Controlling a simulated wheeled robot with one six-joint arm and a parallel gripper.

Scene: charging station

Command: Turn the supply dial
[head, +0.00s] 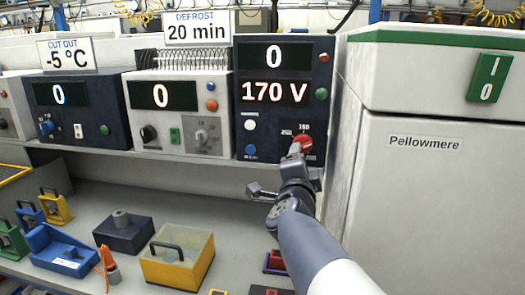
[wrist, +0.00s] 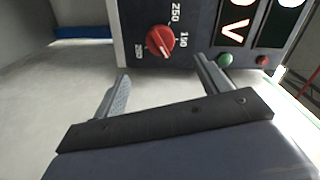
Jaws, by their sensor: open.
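The red round supply dial (head: 302,144) sits low on the dark blue supply unit (head: 243,121) at the right end of the shelf. The unit's display (head: 274,91) reads 0 above and 170 V below. In the wrist view the dial (wrist: 160,41) is seen whole, with a white scale around it. My gripper (head: 285,182) is just below and in front of the dial. In the wrist view its two fingers (wrist: 172,72) are open and empty, spread to either side of the dial and short of it. I cannot read the pointer's exact position.
A light cabinet labelled Pellowmere (head: 425,142) stands close on the right, with a green switch (head: 489,78). A white unit (head: 176,112) is at the left of the supply unit. A yellow padlock box (head: 177,262) and other small items lie on the lower bench.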

